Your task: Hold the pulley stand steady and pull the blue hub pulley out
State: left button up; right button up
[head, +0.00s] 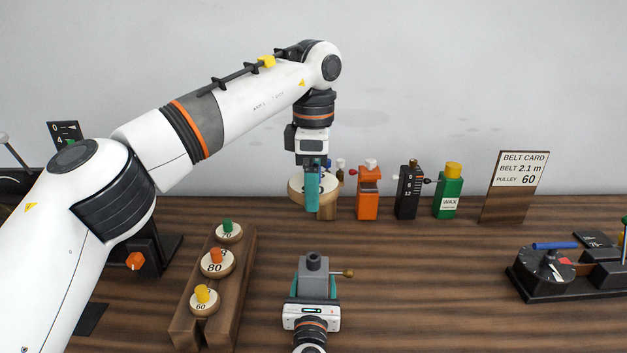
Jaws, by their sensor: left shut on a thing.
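My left gripper (313,208) points down at the back of the table, its teal fingers shut in front of a pale round pulley (297,190). My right gripper (313,288) is at the front middle, teal fingers against both sides of a grey block (313,266) with a round top and a brass-knobbed side handle. A wooden rack (190,322) at left holds green-, orange- and yellow-hub pulleys.
An orange bottle (368,195), a black one (407,192) and a green wax bottle (448,197) stand along the back. A belt card (515,185) reads 2.1 m, pulley 60. A black device (545,275) stands at right. The table right of centre is clear.

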jog(key=shift+o, duration=1.4)
jog(key=shift+r, duration=0.1)
